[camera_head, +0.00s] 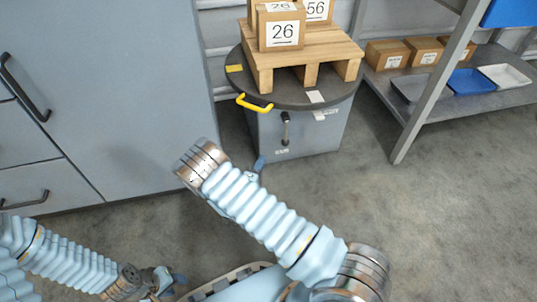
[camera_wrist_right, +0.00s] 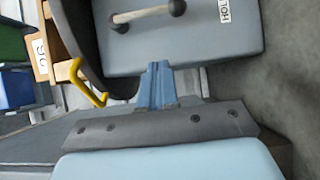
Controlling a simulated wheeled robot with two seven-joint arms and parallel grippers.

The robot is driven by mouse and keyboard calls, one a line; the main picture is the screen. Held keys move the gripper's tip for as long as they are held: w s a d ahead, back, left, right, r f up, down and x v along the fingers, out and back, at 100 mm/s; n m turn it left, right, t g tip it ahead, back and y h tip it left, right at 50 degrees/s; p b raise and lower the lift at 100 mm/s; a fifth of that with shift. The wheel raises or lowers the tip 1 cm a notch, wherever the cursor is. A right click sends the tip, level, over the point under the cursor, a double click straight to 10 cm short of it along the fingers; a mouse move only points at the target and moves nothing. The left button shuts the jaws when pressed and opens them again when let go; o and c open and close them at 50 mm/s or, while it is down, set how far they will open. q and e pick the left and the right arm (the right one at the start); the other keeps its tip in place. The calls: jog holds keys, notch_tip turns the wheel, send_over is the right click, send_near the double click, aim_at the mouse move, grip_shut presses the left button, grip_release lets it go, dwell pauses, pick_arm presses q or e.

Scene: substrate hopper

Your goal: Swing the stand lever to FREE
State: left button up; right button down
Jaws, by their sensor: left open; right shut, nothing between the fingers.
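The stand lever (camera_head: 285,128) is a short bar on the front of the grey stand (camera_head: 325,135). It hangs about upright, its lower end above a small label (camera_head: 282,152). In the right wrist view the lever (camera_wrist_right: 145,13) is a pale bar with dark knobs, one end pointing towards the label HOLD (camera_wrist_right: 224,10). My right gripper (camera_head: 256,168) is low in front of the stand, apart from the lever; its blue fingers (camera_wrist_right: 158,82) are shut and empty. My left gripper (camera_head: 175,282) is open at the bottom left, far from the stand.
A round dark turntable (camera_head: 235,82) with a yellow handle (camera_head: 254,104) tops the stand and bears a wooden pallet (camera_head: 330,50) with boxes (camera_head: 281,30). A grey cabinet (camera_head: 110,90) stands left, a shelf (camera_head: 450,105) right. The floor (camera_head: 400,220) at right is clear.

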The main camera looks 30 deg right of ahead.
aim_at(286, 133)
jog(key=w+d+b, duration=0.2)
jog(key=w+d, duration=0.3)
jog(key=d, duration=0.5)
jog(key=shift+w+d, duration=0.3)
jog(key=shift+w, duration=0.1)
